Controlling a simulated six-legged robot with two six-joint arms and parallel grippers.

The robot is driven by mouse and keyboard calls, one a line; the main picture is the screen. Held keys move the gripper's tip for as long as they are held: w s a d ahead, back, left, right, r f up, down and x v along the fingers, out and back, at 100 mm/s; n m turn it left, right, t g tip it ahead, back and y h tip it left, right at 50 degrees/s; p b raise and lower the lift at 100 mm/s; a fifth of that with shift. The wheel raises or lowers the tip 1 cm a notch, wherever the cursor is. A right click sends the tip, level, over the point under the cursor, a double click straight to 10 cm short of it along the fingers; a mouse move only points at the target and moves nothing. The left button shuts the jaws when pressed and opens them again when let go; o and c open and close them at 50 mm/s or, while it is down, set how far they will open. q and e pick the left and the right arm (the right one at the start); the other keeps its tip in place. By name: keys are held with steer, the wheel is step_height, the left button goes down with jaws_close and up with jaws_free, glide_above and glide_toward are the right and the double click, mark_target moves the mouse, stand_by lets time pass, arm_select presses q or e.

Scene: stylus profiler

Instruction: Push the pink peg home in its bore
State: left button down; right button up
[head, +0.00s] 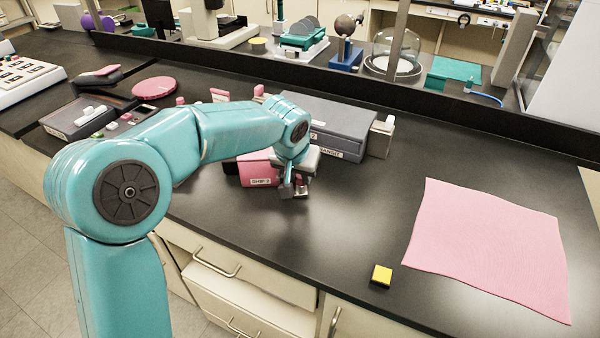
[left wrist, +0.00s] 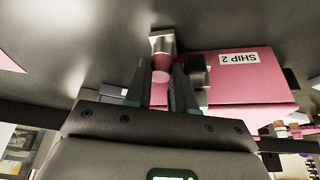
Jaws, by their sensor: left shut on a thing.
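My left gripper (head: 294,190) points down at the black bench, beside a pink block (head: 258,172) with a white label. In the left wrist view this block (left wrist: 250,90) is labelled "SHIP 2". Also in that view, the fingers of my left gripper (left wrist: 161,86) are shut on the pink peg (left wrist: 161,72). A metal piece (left wrist: 162,42) lies directly beyond the peg's end; I cannot tell how deep the peg sits in it. A dark knob sits on the block's side near the right finger. My right gripper is not in view.
A grey box (head: 325,127) stands behind the gripper, with a metal bracket at its right end. A pink cloth (head: 495,245) and a yellow block (head: 381,275) lie to the right. A dark tray (head: 85,116) and a pink disc (head: 154,87) are at left. The bench's middle is clear.

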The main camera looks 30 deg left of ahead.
mark_target(300, 177)
arm_select(q)
steer(key=shift+f, duration=0.1)
steer(key=c, duration=0.9)
jaws_free()
steer(key=shift+o, duration=0.2)
steer(key=shift+c, duration=0.4)
steer(key=shift+r+p, duration=0.3)
steer(key=shift+r, duration=0.1)
step_height(300, 177, up, 6)
steer(key=p, duration=0.4)
steer(key=shift+r+p, duration=0.15)
steer(key=shift+p, duration=0.2)
